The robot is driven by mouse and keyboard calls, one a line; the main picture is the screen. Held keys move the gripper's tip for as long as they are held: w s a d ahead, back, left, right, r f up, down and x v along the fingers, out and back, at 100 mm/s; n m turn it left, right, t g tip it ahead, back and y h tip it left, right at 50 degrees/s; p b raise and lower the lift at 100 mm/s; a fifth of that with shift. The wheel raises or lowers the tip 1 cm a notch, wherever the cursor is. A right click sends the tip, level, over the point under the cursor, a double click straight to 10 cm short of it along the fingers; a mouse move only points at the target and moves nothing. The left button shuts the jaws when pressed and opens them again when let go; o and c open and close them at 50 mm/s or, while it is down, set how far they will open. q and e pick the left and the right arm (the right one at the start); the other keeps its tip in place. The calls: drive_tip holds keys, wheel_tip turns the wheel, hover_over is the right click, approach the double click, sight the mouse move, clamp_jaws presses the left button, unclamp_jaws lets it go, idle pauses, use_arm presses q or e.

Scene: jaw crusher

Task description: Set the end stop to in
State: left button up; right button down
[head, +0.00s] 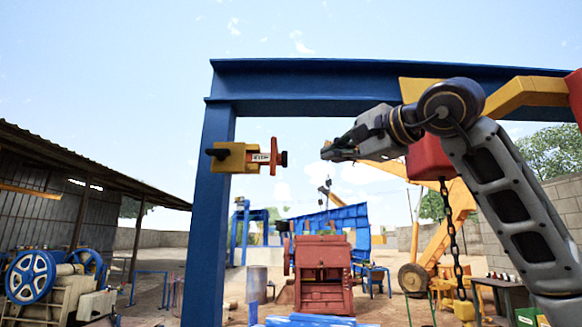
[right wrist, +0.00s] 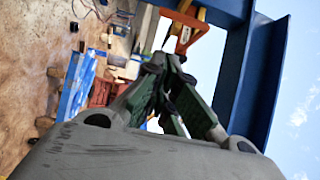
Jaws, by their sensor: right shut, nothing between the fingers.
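The end stop is a yellow block (head: 232,157) on the blue post, with a black knob on its left. A red-orange part with a small white label (head: 262,158) sticks out of its right side and ends in a dark tip (head: 283,158). I cannot read the label surely. My right gripper (head: 326,153) is shut and empty, to the right of the dark tip with a gap between. In the right wrist view, the fingers (right wrist: 168,65) are closed together, and the red-orange part (right wrist: 186,33) shows beyond them. My left gripper is not in view.
A blue steel frame has a post (head: 211,220) and a top beam (head: 300,85) above my right arm. A red hoist block with a hanging chain (head: 449,230) is beside my arm. A red crusher (head: 322,270) stands below. Open air lies between gripper and end stop.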

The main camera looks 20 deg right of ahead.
drive_tip(key=shift+w, duration=0.1)
drive_tip(key=s+a+p+x, duration=0.1)
drive_tip(key=p+x, duration=0.3)
drive_tip(key=x, duration=0.8)
drive_tip(key=shift+w+a, duration=0.4)
drive_tip(key=shift+a, duration=0.55)
drive_tip(key=shift+a, duration=0.1)
